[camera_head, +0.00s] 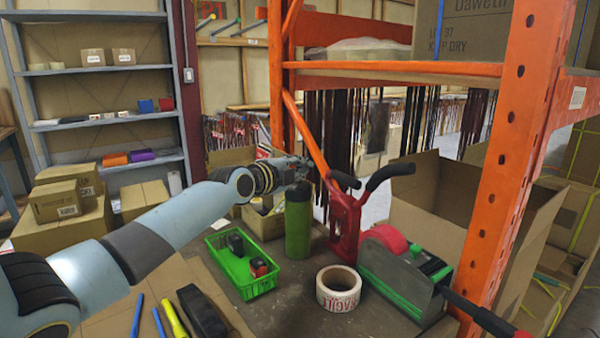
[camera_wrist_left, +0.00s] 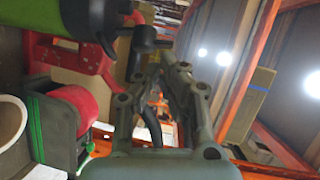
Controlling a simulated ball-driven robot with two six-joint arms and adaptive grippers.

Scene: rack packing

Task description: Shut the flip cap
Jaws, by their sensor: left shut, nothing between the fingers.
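I cannot tell clearly how the flip lid stands. My left gripper (camera_head: 303,166) is at about the height of the bottle top, appearing just above the cap. Its fingers (camera_wrist_left: 158,76) are closed with nothing between them, and appear apart from the bottle in the wrist view.
A red tool with black handles (camera_head: 346,217) stands right of the bottle. A tape dispenser (camera_head: 398,277), tape roll (camera_head: 338,289) and green tray (camera_head: 241,284) surround the bottle's front. An orange rack post (camera_head: 505,160) rises at the right. Pens lie front left.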

